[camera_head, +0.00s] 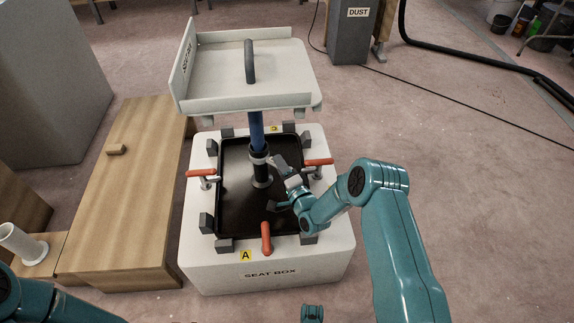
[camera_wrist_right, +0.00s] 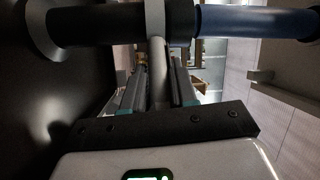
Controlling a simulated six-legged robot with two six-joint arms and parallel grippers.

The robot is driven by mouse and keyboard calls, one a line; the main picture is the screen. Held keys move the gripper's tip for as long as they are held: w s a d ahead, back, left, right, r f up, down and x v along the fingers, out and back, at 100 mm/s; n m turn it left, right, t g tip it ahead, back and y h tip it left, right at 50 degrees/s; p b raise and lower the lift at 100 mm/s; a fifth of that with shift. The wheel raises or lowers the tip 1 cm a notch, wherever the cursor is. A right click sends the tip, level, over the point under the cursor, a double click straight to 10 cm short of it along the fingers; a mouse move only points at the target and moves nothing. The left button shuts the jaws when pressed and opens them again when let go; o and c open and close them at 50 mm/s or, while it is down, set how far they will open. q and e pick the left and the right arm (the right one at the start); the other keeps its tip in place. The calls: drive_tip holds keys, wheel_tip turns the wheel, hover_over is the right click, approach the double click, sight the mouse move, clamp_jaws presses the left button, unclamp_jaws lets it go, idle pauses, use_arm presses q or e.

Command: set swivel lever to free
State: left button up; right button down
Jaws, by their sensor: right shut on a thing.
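The seat pedestal is a post with a black lower tube (camera_head: 260,165) and a blue upper tube (camera_head: 256,130). It stands upright in the black recess of the white seat box (camera_head: 330,245). In the right wrist view a light grey collar (camera_wrist_right: 154,18) rings the black tube, and the pale swivel lever (camera_wrist_right: 157,60) sticks out from it. My right gripper (camera_head: 279,163) is beside the post at collar height. Its jaws (camera_wrist_right: 158,85) are shut on the lever. The lever is mostly hidden in the head view.
A white seat tray (camera_head: 220,104) with a dark handle (camera_head: 249,62) tops the post. Red-handled clamps (camera_head: 266,237) and dark blocks surround the recess. A wooden bench (camera_head: 130,200) stands left; a grey DUST box (camera_head: 350,35) stands behind.

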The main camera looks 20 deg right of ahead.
drive_tip(key=shift+s+a+r+m+h, duration=0.1)
drive_tip(key=shift+a+m+h, duration=0.25)
drive_tip(key=shift+h, duration=0.3)
drive_tip(key=shift+s+a+m+h, duration=0.1)
drive_tip(key=shift+a+m+h, duration=0.1)
drive_tip(key=shift+m+h, duration=0.35)
drive_tip(key=shift+s+a+m+h, duration=0.15)
drive_tip(key=shift+a+m+h, duration=0.2)
drive_tip(key=shift+h, duration=0.45)
drive_tip(key=shift+s+a+m+h, duration=0.1)
drive_tip(key=shift+a+m+h, duration=0.15)
drive_tip(key=shift+m+h, duration=0.4)
drive_tip(key=shift+h, duration=0.25)
drive_tip(key=c, duration=1)
unclamp_jaws()
drive_tip(key=p+v, duration=1.6)
drive_tip(key=p, duration=0.1)
drive_tip(key=shift+s+a+r, duration=0.1)
drive_tip(key=shift+s+r, duration=0.05)
drive_tip(key=shift+s, duration=0.1)
